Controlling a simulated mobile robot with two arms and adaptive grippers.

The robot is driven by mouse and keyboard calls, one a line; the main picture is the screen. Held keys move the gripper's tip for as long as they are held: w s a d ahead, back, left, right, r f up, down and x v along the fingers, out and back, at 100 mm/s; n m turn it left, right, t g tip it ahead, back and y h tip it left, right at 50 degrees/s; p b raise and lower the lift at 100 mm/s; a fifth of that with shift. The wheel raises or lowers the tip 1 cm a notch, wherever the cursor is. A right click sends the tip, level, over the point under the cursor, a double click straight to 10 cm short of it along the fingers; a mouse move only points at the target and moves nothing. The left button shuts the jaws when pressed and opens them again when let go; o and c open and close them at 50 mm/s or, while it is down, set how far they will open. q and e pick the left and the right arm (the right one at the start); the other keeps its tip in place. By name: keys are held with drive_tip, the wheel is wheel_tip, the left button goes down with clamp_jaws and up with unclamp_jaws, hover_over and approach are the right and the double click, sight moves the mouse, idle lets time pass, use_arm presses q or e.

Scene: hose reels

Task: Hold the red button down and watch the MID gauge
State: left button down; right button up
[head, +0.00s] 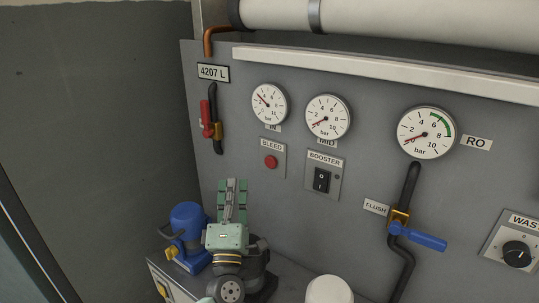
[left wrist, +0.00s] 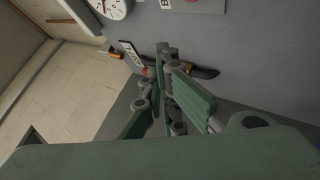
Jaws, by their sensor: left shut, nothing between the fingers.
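The red button (head: 271,162) sits on a small plate under the BLEED label, on the grey panel. The MID gauge (head: 327,117) is a round white dial up and to its right; its needle points to the lower left, near the bottom of the scale. My left gripper (head: 233,183) is shut and empty, fingers pointing up, below and left of the button in the picture. I see no contact with the button. The left wrist view shows the closed fingers (left wrist: 165,52) in front of the panel. My right gripper is not in view.
The IN gauge (head: 269,104) and RO gauge (head: 425,132) flank the MID gauge. A BOOSTER switch (head: 321,180) is right of the button. A red-handled valve (head: 207,119), a blue pump (head: 187,228) and a blue FLUSH lever (head: 420,238) stand around.

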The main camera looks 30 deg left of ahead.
sight(270, 163)
use_arm(q)
drive_tip(key=w+d+b, duration=0.1)
drive_tip(key=w+b, duration=0.2)
drive_tip(key=w, duration=0.5)
drive_tip(key=shift+r, duration=0.35)
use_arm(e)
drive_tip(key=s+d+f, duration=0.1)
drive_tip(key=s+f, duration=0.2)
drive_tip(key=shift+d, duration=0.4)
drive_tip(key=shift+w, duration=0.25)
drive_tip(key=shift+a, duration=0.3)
use_arm(q)
drive_tip(key=shift+w, duration=0.2)
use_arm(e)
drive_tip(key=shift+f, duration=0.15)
